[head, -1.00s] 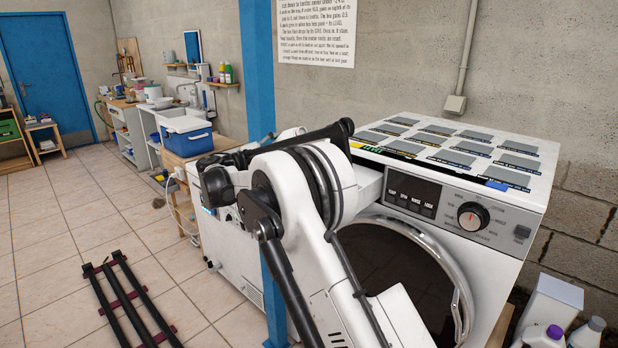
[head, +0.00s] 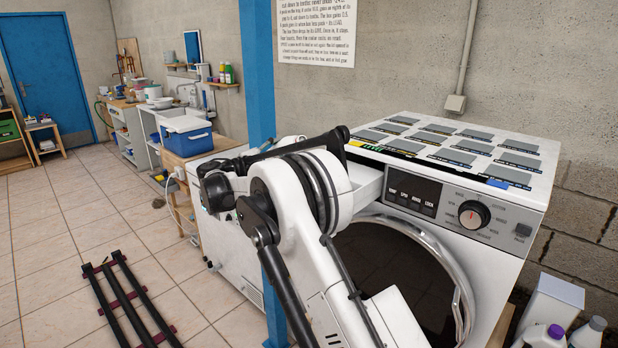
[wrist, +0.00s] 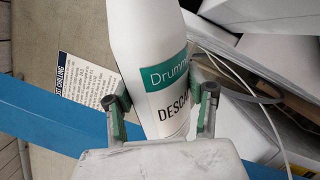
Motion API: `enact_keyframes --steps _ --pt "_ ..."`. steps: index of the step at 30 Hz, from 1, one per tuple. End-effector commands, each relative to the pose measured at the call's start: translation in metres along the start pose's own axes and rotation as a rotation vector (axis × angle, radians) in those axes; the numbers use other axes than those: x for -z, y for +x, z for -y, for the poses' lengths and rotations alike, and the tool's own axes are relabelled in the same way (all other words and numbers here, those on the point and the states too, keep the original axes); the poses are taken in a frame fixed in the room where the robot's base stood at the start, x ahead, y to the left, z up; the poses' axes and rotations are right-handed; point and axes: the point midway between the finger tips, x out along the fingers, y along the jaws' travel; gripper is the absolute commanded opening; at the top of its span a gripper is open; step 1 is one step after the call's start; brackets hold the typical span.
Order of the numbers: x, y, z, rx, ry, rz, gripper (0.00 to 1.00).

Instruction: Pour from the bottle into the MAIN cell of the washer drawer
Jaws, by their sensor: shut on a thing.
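My gripper (wrist: 163,95) is shut on a white bottle (wrist: 148,45) with a green label band reading "Drumm…" and "DESCA…". The bottle is between the two green-padded fingers and looks slightly tilted in the wrist view. Its mouth is out of the picture, and no liquid shows. In the head view my arm hides the gripper and bottle. The white washer (head: 520,258) stands at the right. Its drawer (head: 367,186) sticks out at the left of the control panel, partly hidden behind my arm. The drawer's cells, including MAIN, cannot be made out.
A blue post (head: 261,75) stands left of the washer, close behind my arm. A blue cooler (head: 187,137) sits on a wooden stand. Jugs (head: 545,336) stand on the floor at the right. A black rail frame (head: 128,300) lies on the open tiled floor.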

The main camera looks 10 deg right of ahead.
Motion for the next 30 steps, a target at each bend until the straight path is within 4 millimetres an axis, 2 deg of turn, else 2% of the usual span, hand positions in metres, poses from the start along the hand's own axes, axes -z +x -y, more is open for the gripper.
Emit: enact_keyframes --steps 30 --pt "0.015 -0.002 0.018 0.003 0.061 0.008 0.12"
